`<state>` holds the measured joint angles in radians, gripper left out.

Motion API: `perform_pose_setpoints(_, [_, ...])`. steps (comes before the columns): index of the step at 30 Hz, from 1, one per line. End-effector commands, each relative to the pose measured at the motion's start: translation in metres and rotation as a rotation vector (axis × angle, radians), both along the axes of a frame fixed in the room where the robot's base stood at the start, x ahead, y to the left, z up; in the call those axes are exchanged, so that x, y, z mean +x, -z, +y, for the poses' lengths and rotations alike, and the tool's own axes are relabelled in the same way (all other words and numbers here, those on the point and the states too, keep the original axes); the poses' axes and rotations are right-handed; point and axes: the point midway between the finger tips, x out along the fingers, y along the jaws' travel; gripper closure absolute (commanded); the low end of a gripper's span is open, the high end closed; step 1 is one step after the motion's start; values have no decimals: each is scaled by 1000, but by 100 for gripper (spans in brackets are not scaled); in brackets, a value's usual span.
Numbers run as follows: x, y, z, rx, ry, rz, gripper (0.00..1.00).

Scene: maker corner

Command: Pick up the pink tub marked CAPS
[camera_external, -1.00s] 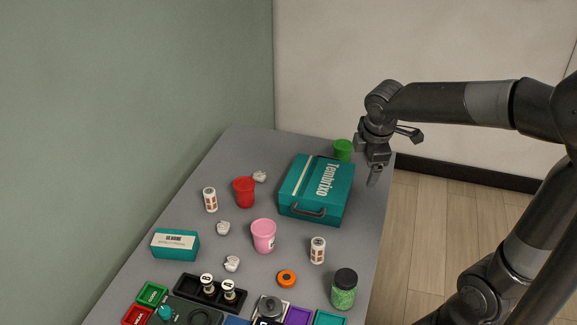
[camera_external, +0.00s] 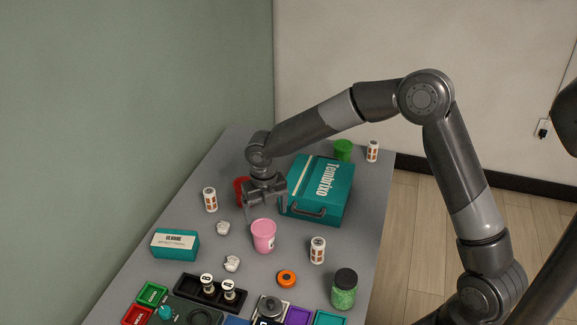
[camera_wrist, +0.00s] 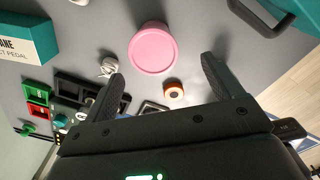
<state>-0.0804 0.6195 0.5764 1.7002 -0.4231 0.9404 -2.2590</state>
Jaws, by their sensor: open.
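The pink tub (camera_external: 263,236) stands upright near the middle of the grey table, with a small label low on its right side that is too small to read. In the wrist view the pink tub (camera_wrist: 153,49) shows from above as a round pink top, ahead of the fingertips and between their lines. My gripper (camera_external: 266,208) is above and just behind the tub in the external view, apart from it. In the wrist view my gripper (camera_wrist: 162,72) has its two fingers spread wide with nothing between them.
A teal Tembrixo toolbox (camera_external: 333,185) stands right of my gripper. A red cup (camera_external: 240,188) is partly hidden behind my gripper. A white-and-brown cylinder (camera_external: 317,251), an orange roll (camera_external: 286,279) and white crumpled lumps (camera_external: 232,263) lie around the tub. A green-filled jar (camera_external: 344,290) stands front right.

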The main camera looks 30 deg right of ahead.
Motion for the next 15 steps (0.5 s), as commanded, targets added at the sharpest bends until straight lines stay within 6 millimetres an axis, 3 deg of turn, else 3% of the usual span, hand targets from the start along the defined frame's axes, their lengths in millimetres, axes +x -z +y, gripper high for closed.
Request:
perform_pose_setpoints(4, [2, 13, 9, 9, -73, 14, 15])
perform_pose_setpoints(15, [2, 63, 10, 9, -82, 16, 15])
